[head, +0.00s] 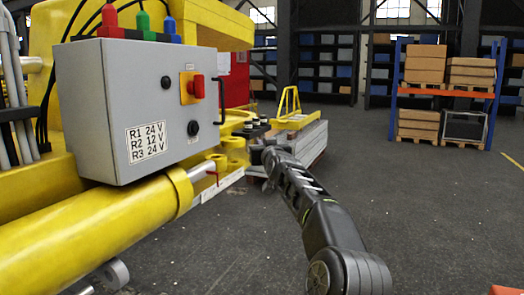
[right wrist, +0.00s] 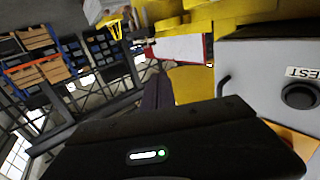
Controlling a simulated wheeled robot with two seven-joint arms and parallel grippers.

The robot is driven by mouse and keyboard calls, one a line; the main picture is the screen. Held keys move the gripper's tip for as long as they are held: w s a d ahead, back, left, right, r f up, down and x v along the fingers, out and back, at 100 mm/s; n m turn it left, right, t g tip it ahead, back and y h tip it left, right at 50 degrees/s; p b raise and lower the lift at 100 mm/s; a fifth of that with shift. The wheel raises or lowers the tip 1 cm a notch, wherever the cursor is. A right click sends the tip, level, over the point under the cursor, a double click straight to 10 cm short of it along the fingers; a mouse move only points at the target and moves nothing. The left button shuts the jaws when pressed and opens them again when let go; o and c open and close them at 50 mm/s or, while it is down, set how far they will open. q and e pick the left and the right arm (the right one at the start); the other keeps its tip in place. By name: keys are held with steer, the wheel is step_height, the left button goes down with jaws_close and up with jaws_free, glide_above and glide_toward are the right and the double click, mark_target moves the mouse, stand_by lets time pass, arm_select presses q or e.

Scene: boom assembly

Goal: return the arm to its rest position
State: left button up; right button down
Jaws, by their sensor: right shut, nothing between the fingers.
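My right arm (head: 310,205) reaches up from the lower middle of the head view. My right gripper (head: 262,152) is at its far end, small and dark, beside the yellow machine parts. It is shut with nothing in it. It is to the right of the grey control box (head: 100,90) and apart from it. My left gripper is not in view.
The box has a red switch (head: 193,88) and a black handle (head: 219,100). A yellow cylinder (head: 100,235) runs below it. A yellow frame (head: 289,105) stands beyond my gripper.

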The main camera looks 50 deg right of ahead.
stand_by(0.6)
